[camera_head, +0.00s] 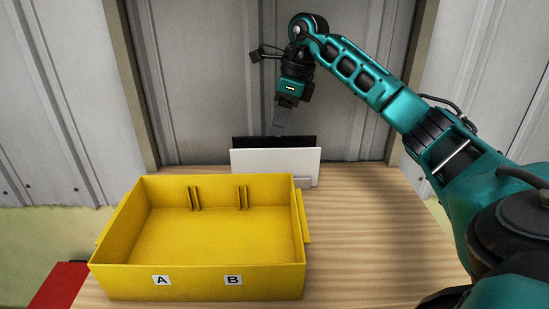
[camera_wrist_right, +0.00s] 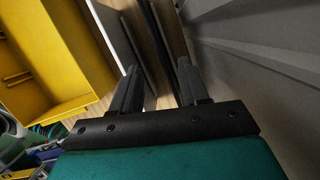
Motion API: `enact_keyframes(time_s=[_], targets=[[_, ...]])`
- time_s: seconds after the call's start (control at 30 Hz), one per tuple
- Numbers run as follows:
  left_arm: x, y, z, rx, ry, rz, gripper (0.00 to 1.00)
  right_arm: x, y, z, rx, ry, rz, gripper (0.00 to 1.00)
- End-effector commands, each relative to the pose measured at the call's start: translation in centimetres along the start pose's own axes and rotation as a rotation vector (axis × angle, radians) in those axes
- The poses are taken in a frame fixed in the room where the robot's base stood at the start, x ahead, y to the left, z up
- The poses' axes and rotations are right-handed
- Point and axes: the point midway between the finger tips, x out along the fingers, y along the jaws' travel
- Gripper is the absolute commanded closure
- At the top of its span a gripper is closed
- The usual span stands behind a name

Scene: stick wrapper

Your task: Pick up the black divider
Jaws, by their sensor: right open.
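The black divider (camera_head: 292,141) stands upright behind a white divider (camera_head: 275,162) on the wooden table; only its top strip shows in the head view. My left gripper is not in view.
A yellow bin (camera_head: 200,277) labelled A and B, with slot ribs on its back wall, stands in front of the dividers. A grey panelled wall (camera_head: 250,60) rises close behind them. The wooden table (camera_head: 365,245) is clear on the right. A red object (camera_head: 62,285) is at lower left.

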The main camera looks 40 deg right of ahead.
Motion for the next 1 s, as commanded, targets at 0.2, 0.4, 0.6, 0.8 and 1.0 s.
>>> enact_keyframes(time_s=[0.2,0.4,0.6,0.8,1.0], targets=[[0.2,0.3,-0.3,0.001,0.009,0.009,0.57,2.5,0.0,0.0,0.000,0.000,-0.001,0.56],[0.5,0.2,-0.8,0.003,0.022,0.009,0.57,4.0,0.0,-0.1,0.000,0.001,0.002,0.56],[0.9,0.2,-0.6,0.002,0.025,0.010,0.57,7.0,-0.1,-0.2,0.000,0.000,0.002,0.56],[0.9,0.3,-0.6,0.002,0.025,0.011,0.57,7.8,-0.1,-0.2,0.000,-0.001,-0.001,0.56],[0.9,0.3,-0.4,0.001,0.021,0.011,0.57,7.8,-0.1,-0.2,0.000,0.000,-0.001,0.65]])
